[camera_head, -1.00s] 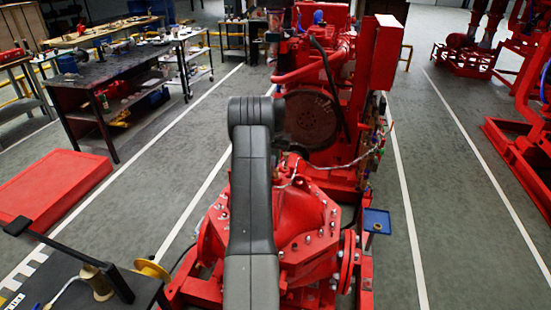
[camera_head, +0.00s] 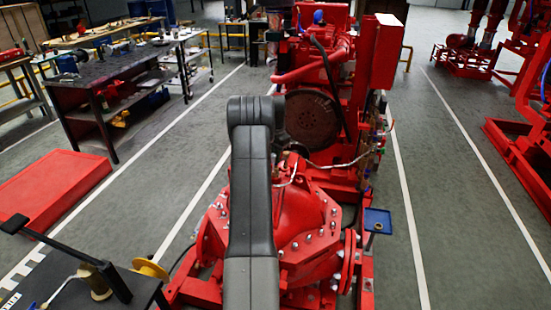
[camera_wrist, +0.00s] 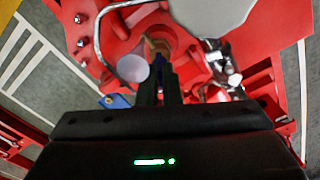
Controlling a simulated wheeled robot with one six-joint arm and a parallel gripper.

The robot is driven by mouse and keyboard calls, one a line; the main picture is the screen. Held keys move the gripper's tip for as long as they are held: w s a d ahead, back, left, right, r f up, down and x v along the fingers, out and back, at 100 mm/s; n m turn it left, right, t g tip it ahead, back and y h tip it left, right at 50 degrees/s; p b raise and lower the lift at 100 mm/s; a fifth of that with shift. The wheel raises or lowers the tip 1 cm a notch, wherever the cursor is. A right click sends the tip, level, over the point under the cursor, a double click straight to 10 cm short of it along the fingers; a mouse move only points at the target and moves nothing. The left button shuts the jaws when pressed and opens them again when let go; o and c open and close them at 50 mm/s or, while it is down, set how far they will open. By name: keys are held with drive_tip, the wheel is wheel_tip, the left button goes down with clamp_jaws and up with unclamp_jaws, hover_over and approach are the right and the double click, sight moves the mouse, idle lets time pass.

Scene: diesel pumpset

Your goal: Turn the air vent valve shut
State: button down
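In the wrist view, my gripper (camera_wrist: 160,80) points at the red pump casing (camera_wrist: 120,35). Its two dark fingers are close together, with a narrow gap between them. A small brass-coloured fitting (camera_wrist: 157,46), possibly the air vent valve, shows just beyond the fingertips. I cannot tell whether the fingers touch or grip it, and its handle is not clear. A pale round part (camera_wrist: 132,68) sits just left of the fingertips. In the head view, my arm covers the gripper and the valve; the red pump (camera_head: 305,225) shows beside and below the arm.
A thin metal pipe (camera_wrist: 97,35) curves close left of the fingers in the wrist view. Shiny fittings (camera_wrist: 215,65) are to the right. In the head view, a blue tray (camera_head: 378,215) stands right of the pump, and workbenches (camera_head: 110,85) stand at left.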

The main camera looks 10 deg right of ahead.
drive_tip(key=m, duration=0.6)
drive_tip(key=shift+b, duration=0.3)
drive_tip(key=m, duration=0.6)
drive_tip(key=shift+r, duration=0.1)
idle(0.3)
drive_tip(key=c, duration=1.6)
unclamp_jaws()
wheel_tip(320, 180, up, 14)
drive_tip(key=b, duration=0.1)
drive_tip(key=shift+b, duration=0.35)
drive_tip(key=shift+f, duration=0.2)
